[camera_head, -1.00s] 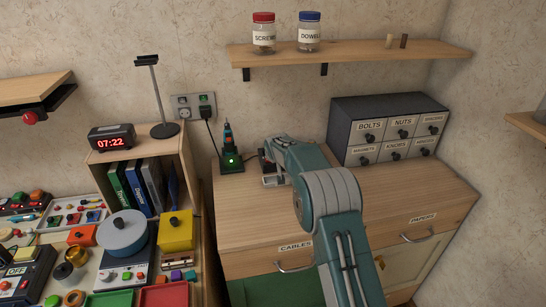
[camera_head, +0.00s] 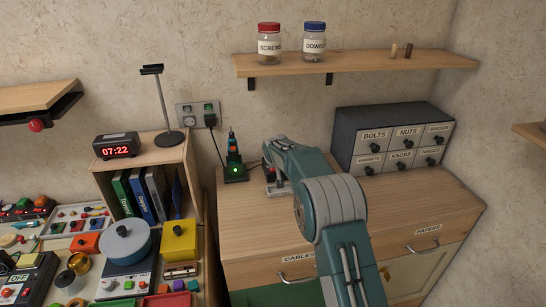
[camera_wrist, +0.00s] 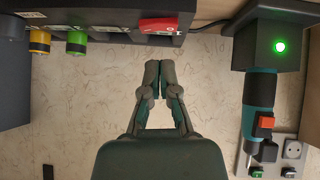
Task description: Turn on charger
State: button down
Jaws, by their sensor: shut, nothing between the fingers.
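My gripper (camera_wrist: 157,66) is shut and empty in the wrist view. Its fingertips are just below a red switch (camera_wrist: 160,26) in the picture, with a small gap showing between them. The red switch sits on the edge of a dark device (camera_wrist: 100,19) carrying yellow-ended and green-ended cylinders, possibly batteries. In the head view this device (camera_head: 274,188) is mostly hidden behind my arm, as is my gripper. Beside it, a dark stand (camera_head: 235,174) with a lit green light holds a teal tool (camera_head: 232,148). The stand also shows in the wrist view (camera_wrist: 262,45). I cannot tell the switch's position.
A wall socket (camera_head: 190,115) with a plugged-in black cord is behind the stand. A drawer box (camera_head: 348,135) stands to the right on the wooden cabinet (camera_head: 400,205). A shelf (camera_head: 360,64) with jars is above. A cluttered bench is at left.

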jog(key=v, duration=1.1)
jog(key=shift+w+a+r, duration=0.2)
jog(key=shift+w+a, duration=0.1)
jog(key=shift+w+d+r, duration=0.1)
jog(key=shift+d+r, duration=0.15)
jog(key=shift+d, duration=0.65)
